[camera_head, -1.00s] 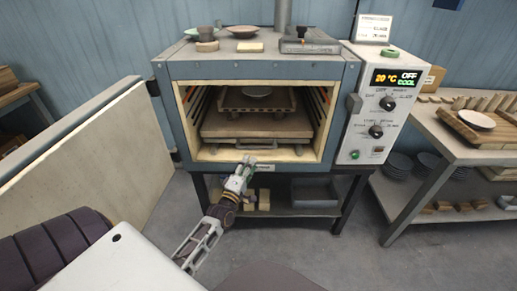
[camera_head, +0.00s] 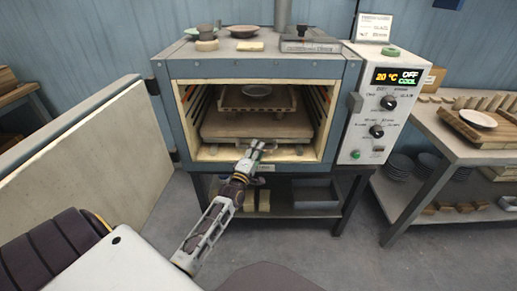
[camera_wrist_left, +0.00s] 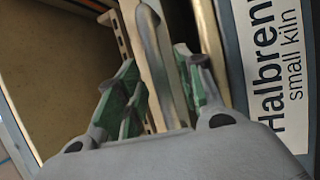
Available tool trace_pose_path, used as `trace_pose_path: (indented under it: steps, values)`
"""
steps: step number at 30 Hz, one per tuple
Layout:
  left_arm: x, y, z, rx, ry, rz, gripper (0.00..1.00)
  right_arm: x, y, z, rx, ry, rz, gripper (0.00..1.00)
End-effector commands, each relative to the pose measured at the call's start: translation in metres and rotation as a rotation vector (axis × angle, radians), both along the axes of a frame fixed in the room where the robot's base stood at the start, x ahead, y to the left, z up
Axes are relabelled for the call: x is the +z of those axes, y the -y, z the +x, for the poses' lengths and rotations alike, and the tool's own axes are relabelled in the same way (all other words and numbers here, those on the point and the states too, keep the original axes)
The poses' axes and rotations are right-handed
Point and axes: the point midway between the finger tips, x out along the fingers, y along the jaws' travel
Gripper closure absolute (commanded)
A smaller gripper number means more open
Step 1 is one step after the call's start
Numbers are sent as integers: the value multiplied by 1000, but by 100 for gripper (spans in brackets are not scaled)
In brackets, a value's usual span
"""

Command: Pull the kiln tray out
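The kiln tray (camera_head: 222,130) is a flat pale slab low inside the open kiln (camera_head: 258,68), with a grey handle at its front edge. A shelf holding a small plate (camera_head: 257,91) sits above it. My left gripper (camera_head: 259,145) is at the kiln mouth, in front of the tray's handle and partly hiding it. In the left wrist view, the green-padded fingers (camera_wrist_left: 162,85) are apart, one on each side of the grey handle bar (camera_wrist_left: 153,40). The gripper is open and I see no clear contact with the bar. My right gripper is not in view.
The kiln door (camera_head: 90,150) stands wide open at the left. The control panel (camera_head: 385,110) reads 20 °C, OFF, COOL. A bench (camera_head: 440,135) with pottery is at the right. Below the kiln, a stand shelf holds a grey bin (camera_head: 315,195). The floor in front is clear.

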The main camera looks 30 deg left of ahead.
Motion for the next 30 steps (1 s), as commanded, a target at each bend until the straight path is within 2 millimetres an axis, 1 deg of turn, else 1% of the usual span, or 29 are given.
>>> trace_pose_path:
  steps: [3,9,20,21,27,30]
  values:
    - [2,-1,9,0,2,0,63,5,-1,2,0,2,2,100]
    - [3,-3,17,0,1,1,63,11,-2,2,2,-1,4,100]
    - [4,-3,19,0,1,1,63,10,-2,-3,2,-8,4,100]
    - [4,-3,19,0,1,1,64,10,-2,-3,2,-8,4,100]
    - [4,-3,19,0,1,1,90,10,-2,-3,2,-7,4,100]
    - [4,-3,19,0,0,1,100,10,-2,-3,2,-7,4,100]
